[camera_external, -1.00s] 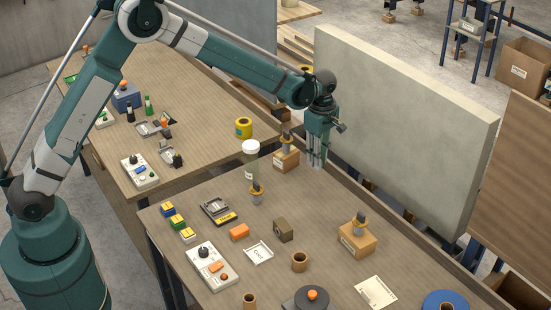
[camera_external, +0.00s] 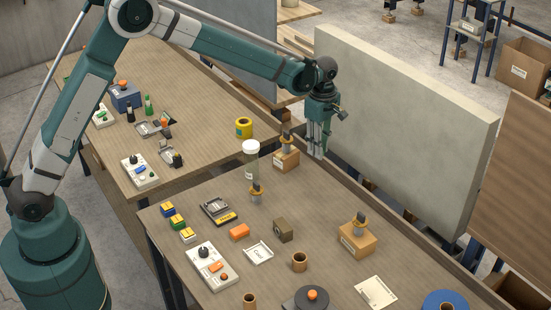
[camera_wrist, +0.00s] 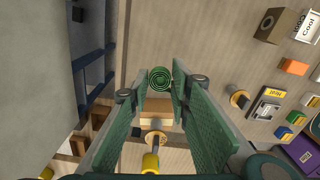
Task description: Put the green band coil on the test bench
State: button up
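The green band coil (camera_wrist: 158,78) shows in the wrist view as a round green spiral between the tips of my two fingers. Both fingertips (camera_wrist: 160,76) lie close against its sides, and my gripper looks shut on it. In the external view my gripper (camera_external: 317,154) points down above the right edge of the front bench (camera_external: 215,265), near the partition. The coil cannot be made out there. A second wooden bench (camera_external: 195,105) stands behind at the left. The frames do not show which one is the test bench.
A cardboard box with a stamp-like tool (camera_external: 286,159) stands just left of my gripper. A white-capped bottle (camera_external: 251,160) is further left. A tall grey partition (camera_external: 400,130) rises on the right. A yellow roll (camera_external: 243,128) sits on the back bench.

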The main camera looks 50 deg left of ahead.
jog(key=r, duration=0.4)
jog(key=a+r, duration=0.1)
jog(key=r, duration=0.1)
jog(key=shift+r, duration=0.25)
jog(key=a+n+b, duration=0.1)
jog(key=a+b, duration=0.1)
jog(key=a, duration=1.9)
jog(key=n+b, duration=0.2)
jog(key=b, duration=0.1)
send_over(206, 122)
notch_tip(206, 122, down, 10)
jog(key=shift+w+f, duration=0.1)
jog(key=shift+f, duration=0.45)
jog(key=shift+f, duration=3.15)
jog(key=shift+f, duration=0.1)
